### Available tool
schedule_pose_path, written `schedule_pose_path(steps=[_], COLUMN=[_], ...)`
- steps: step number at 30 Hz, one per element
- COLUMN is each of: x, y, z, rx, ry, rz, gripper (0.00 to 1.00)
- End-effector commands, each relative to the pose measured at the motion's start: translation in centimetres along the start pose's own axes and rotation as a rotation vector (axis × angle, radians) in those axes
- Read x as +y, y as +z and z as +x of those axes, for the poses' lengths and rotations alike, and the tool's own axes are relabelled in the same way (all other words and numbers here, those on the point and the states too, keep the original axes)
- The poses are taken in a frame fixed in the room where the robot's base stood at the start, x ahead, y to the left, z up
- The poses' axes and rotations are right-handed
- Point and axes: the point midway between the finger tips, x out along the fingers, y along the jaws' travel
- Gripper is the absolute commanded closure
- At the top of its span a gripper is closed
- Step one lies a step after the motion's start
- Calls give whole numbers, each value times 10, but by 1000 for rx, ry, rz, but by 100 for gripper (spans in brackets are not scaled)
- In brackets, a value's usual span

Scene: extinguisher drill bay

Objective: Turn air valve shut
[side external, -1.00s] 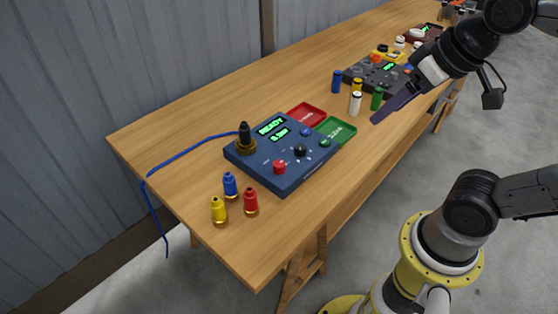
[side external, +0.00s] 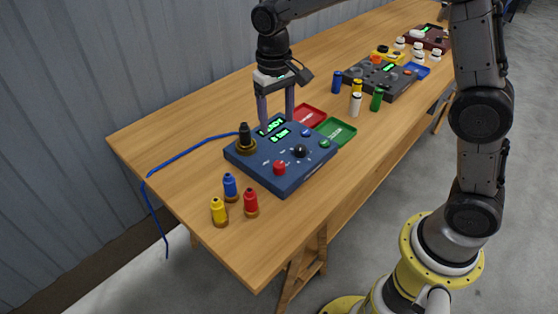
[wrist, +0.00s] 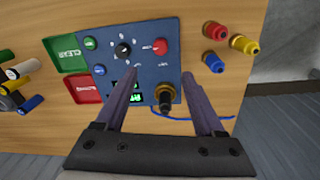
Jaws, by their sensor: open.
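A blue control box (side external: 262,174) stands on the wooden table. It carries a red knob (side external: 279,167), a black pointer knob (side external: 300,150), and a brass fitting with a black top (side external: 244,134) joined to a blue hose. The labels are too small to tell which one is the air valve. My gripper (side external: 276,120) is open and empty, pointing down over the box's back edge by the lit display. In the wrist view the red knob (wrist: 160,47) and black knob (wrist: 123,50) lie beyond my fingertips (wrist: 160,74); the brass fitting (wrist: 166,97) shows between the fingers.
A red tray (side external: 306,113) and a green tray (side external: 336,130) adjoin the box. Blue (side external: 230,187), yellow (side external: 219,212) and red (side external: 250,203) bottles stand in front of it. Several small cylinders and a dark grey box (side external: 388,84) are farther back. The blue hose (side external: 190,146) trails off the table's left edge.

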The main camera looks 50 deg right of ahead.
Motion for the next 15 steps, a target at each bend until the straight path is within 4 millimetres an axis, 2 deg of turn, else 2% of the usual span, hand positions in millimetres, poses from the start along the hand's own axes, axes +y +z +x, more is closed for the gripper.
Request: schedule_pose_path(steps=[8, 15], x=[-1, -1], y=[2, 3], z=[30, 78], rx=[-11, -13], ry=[4, 5], rz=[-5, -5], gripper=[29, 29])
